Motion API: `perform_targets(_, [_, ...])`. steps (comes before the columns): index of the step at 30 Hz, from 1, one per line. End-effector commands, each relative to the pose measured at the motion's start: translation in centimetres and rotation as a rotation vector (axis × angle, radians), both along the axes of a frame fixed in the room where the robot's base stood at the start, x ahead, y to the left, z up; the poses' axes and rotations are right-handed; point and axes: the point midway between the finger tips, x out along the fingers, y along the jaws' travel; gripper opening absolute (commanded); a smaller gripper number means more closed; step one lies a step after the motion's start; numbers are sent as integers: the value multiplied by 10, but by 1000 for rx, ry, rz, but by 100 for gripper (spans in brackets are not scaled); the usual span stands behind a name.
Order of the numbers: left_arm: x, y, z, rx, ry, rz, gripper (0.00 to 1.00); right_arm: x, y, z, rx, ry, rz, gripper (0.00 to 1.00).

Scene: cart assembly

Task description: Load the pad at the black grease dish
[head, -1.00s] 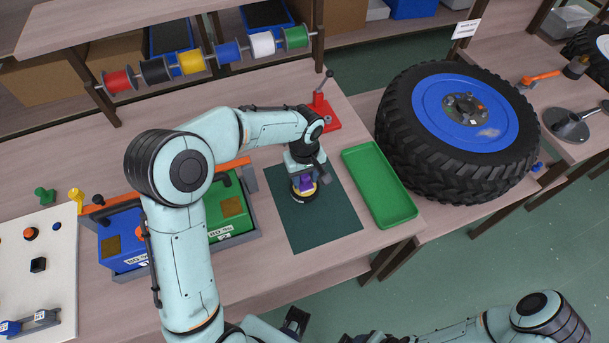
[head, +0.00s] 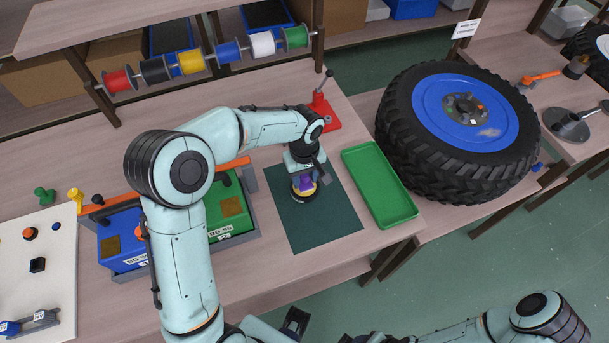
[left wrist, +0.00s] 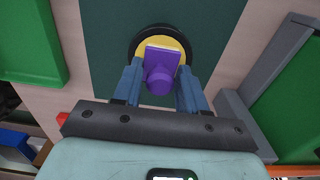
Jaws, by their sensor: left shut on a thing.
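The black grease dish (head: 304,199) stands on the dark green mat (head: 335,217), and its black rim (left wrist: 134,42) shows in the left wrist view around a yellow round surface (left wrist: 160,35). My left gripper (head: 305,184) points down over the dish. Its fingers (left wrist: 160,85) are shut on a purple pad (head: 306,182) with a rounded knob, which also shows in the left wrist view (left wrist: 160,75). The pad overlaps the yellow surface in view. I cannot tell whether its underside touches it.
A green tray (head: 378,187) lies right of the mat. A red lever tool (head: 322,112) stands behind it. Blue (head: 122,240) and green boxes (head: 232,208) sit in a grey holder at left. The mat's front part is clear.

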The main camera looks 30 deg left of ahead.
Motion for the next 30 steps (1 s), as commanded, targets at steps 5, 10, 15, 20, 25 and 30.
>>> perform_targets(5, [-1,0,2,0,6,0,17,1,0,3,0,-1,0,58])
perform_targets(10, [0,0,17,0,3,-1,17,6,0,12,0,-7,0,58])
perform_targets(15, [0,0,31,1,1,-1,17,10,0,21,0,-12,0,58])
perform_targets(20, [0,0,44,0,0,-1,17,15,0,29,0,-17,1,58])
perform_targets(25, [0,0,58,0,0,0,17,21,0,38,0,-23,0,58])
perform_targets(30, [0,0,70,0,1,0,17,26,0,45,0,-29,0,58])
